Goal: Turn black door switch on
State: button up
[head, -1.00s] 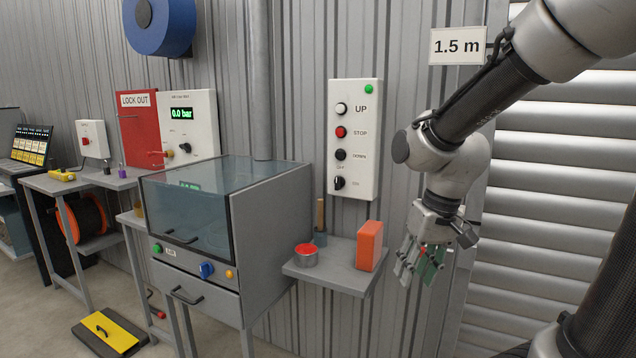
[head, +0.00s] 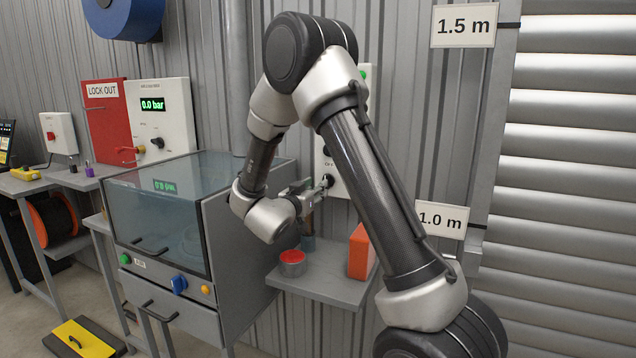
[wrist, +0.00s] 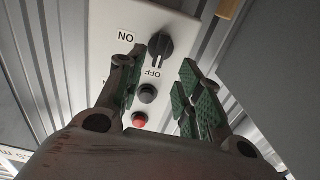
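The black door switch (wrist: 160,45) is a rotary knob at the bottom of a white wall panel, with ON and OFF labels beside it. In the wrist view its bar appears to line up with the OFF label. In the head view the switch (head: 328,181) shows partly beside my gripper (head: 308,192). In the wrist view my gripper (wrist: 162,62) is open, its green-padded fingers spread on either side of the switch's line. The knob lies at or just beyond the fingertips; I cannot tell whether they touch. My arm hides most of the panel in the head view.
Below the gripper, a small shelf (head: 325,285) holds a red-topped tin (head: 292,263) and an orange block (head: 360,252). A glass-fronted cabinet (head: 165,215) stands left.

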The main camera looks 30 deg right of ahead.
jog(key=x, duration=0.7)
jog(key=shift+w+d, duration=0.15)
jog(key=shift+d, duration=0.1)
jog(key=shift+c, duration=0.4)
grip_shut()
